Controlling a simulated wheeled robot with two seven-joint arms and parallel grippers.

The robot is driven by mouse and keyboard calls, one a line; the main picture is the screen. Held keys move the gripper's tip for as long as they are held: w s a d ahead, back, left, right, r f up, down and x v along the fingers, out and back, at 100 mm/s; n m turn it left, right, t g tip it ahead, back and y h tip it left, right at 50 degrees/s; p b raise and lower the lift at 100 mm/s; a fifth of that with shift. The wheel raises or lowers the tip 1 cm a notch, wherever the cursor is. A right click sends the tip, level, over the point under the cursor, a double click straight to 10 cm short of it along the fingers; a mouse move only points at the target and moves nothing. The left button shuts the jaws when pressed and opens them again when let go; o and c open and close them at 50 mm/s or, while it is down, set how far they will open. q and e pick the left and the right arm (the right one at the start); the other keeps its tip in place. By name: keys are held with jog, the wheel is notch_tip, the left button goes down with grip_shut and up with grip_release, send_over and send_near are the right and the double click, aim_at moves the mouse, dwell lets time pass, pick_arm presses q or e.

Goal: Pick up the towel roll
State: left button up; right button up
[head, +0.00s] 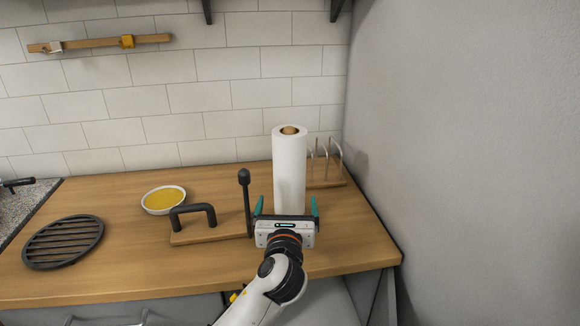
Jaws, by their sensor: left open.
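The towel roll (290,165) is a tall white paper roll with a brown core end on top. It stands upright on the wooden counter near the right wall. My left gripper (286,203) is open, with its teal fingers to the left and right of the roll's lower part. The gripper body hides the roll's base. I cannot tell whether the fingers touch the roll. My right gripper is not in view.
A wooden stand with a black handle (193,210) and an upright black post (245,195) is close left of the gripper. A wooden rack with metal loops (330,165) is behind right. A yellow-filled bowl (163,199) and black round trivet (63,242) are left.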

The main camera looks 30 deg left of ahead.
aim_at(288, 188)
pick_arm(q)
jog(key=x, duration=0.4)
jog(key=shift+w+a+r, duration=0.15)
jog(key=shift+w+r, duration=0.15)
jog(key=shift+w, duration=0.05)
jog(key=shift+w+a, duration=0.15)
jog(key=shift+w, duration=0.2)
jog(key=x, duration=0.5)
jog(key=shift+r+p, duration=0.1)
jog(key=shift+p, duration=0.2)
jog(key=shift+w, duration=0.3)
jog(key=c, duration=1)
jog(key=shift+c, duration=0.6)
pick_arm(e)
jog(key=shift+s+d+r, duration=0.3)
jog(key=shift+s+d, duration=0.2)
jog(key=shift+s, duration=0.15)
pick_arm(q)
jog(key=shift+r, duration=0.15)
